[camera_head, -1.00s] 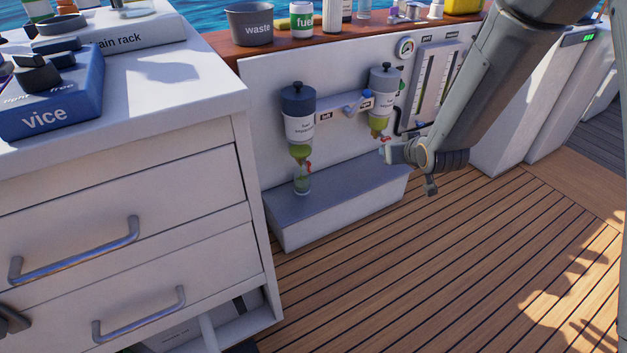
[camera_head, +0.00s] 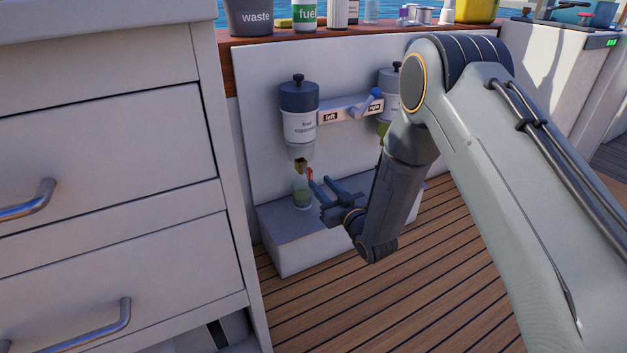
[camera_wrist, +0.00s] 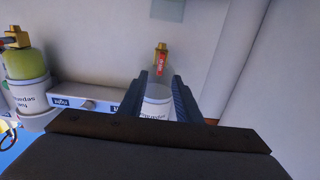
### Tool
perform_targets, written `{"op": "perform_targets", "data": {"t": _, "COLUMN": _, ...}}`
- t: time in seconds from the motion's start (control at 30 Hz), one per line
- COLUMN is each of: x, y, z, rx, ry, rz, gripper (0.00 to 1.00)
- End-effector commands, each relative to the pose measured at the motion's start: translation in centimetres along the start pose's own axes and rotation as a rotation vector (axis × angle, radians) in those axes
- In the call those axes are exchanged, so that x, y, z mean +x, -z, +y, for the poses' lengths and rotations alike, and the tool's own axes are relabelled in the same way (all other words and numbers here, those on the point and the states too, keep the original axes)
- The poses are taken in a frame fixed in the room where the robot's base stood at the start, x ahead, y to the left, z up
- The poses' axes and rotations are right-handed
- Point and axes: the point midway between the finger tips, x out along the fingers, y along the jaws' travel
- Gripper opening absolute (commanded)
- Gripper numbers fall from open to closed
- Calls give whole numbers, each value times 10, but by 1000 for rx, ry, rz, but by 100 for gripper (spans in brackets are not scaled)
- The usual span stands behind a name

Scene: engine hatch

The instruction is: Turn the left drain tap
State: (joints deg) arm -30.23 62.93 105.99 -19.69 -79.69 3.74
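My gripper (camera_head: 320,181) is open, just right of the lever in the head view. In the wrist view, which looks upside down, the red lever (camera_wrist: 160,63) lies just beyond and between the tips of my gripper (camera_wrist: 160,76). I cannot tell whether a finger touches it.
The right separator (camera_head: 389,88) is partly hidden by my arm; it also shows in the wrist view (camera_wrist: 27,80). A grey ledge (camera_head: 290,228) lies below the taps. A white drawer cabinet (camera_head: 110,170) stands close on the left. A waste bin (camera_head: 250,17) stands on the wooden rail.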

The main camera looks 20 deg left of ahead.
Motion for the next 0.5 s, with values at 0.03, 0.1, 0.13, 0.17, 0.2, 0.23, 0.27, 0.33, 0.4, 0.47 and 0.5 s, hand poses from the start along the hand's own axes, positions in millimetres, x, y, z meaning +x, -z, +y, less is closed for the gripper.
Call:
{"op": "perform_targets", "data": {"t": 0.03, "x": 8, "y": -1, "z": 0, "rx": -1, "ry": 1, "rz": 2, "gripper": 31}}
{"op": "perform_targets", "data": {"t": 0.1, "x": 20, "y": -1, "z": 0, "rx": -1, "ry": 1, "rz": 3, "gripper": 31}}
{"op": "perform_targets", "data": {"t": 0.13, "x": 25, "y": -2, "z": 0, "rx": -1, "ry": 1, "rz": 2, "gripper": 31}}
{"op": "perform_targets", "data": {"t": 0.17, "x": 30, "y": -1, "z": 0, "rx": -2, "ry": 1, "rz": 2, "gripper": 31}}
{"op": "perform_targets", "data": {"t": 0.2, "x": 36, "y": -1, "z": 0, "rx": -2, "ry": 0, "rz": 2, "gripper": 31}}
{"op": "perform_targets", "data": {"t": 0.23, "x": 40, "y": -1, "z": 0, "rx": -2, "ry": 0, "rz": 1, "gripper": 31}}
{"op": "perform_targets", "data": {"t": 0.27, "x": 44, "y": -1, "z": 0, "rx": -1, "ry": 0, "rz": 1, "gripper": 31}}
{"op": "perform_targets", "data": {"t": 0.33, "x": 52, "y": -1, "z": 0, "rx": -1, "ry": 0, "rz": 0, "gripper": 31}}
{"op": "perform_targets", "data": {"t": 0.4, "x": 58, "y": -1, "z": 0, "rx": -1, "ry": 0, "rz": 0, "gripper": 31}}
{"op": "perform_targets", "data": {"t": 0.47, "x": 61, "y": 0, "z": 0, "rx": 0, "ry": 0, "rz": 0, "gripper": 31}}
{"op": "perform_targets", "data": {"t": 0.5, "x": 63, "y": 0, "z": 0, "rx": 0, "ry": -1, "rz": -1, "gripper": 31}}
